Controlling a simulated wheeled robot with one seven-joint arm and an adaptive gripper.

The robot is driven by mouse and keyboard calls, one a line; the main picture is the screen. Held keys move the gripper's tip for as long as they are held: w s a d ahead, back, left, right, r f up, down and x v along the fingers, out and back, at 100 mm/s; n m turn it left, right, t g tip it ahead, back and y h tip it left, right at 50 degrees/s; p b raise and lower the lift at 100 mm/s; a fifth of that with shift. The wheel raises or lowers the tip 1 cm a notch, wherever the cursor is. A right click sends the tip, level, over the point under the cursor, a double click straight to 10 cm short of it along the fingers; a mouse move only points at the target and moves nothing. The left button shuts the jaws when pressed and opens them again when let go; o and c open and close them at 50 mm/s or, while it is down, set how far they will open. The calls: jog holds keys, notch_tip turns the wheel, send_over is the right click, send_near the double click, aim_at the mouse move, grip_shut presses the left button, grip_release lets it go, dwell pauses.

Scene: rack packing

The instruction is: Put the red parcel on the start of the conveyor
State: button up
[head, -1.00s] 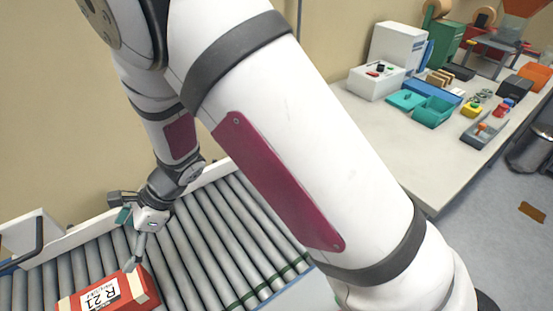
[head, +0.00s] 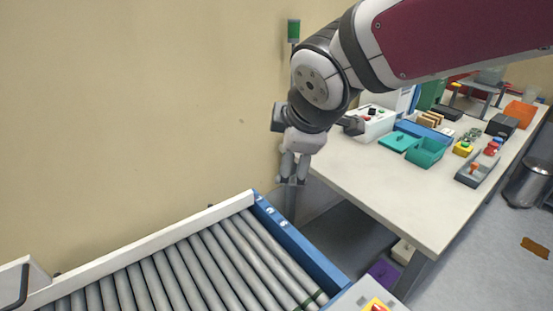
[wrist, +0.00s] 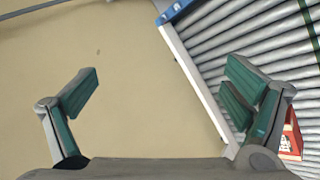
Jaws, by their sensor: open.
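The red parcel (wrist: 290,138) shows in the wrist view at the right edge, partly cut off and partly behind a finger. It appears to rest on the conveyor's rollers; a bit of its white label shows. It is out of the head view now. The conveyor (head: 258,250) has grey rollers, a white side rail and a blue end piece (head: 300,240); it also shows in the wrist view (wrist: 235,40). My gripper (head: 293,182) is raised by the wall near the blue end, apart from the parcel. In the wrist view its fingers (wrist: 162,92) are wide apart and empty.
A worktable (head: 410,180) with teal bins (head: 427,152), a white box and other goods stands to the right. A tan wall (head: 130,110) runs behind the conveyor. A panel with a yellow and red button (head: 376,306) sits at the front.

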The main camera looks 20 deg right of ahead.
jog(key=s+d+f+m+g+y, duration=0.1)
jog(key=s+m+g, duration=0.2)
jog(key=s+m, duration=1)
jog(key=s, duration=0.4)
jog(key=shift+m, duration=0.3)
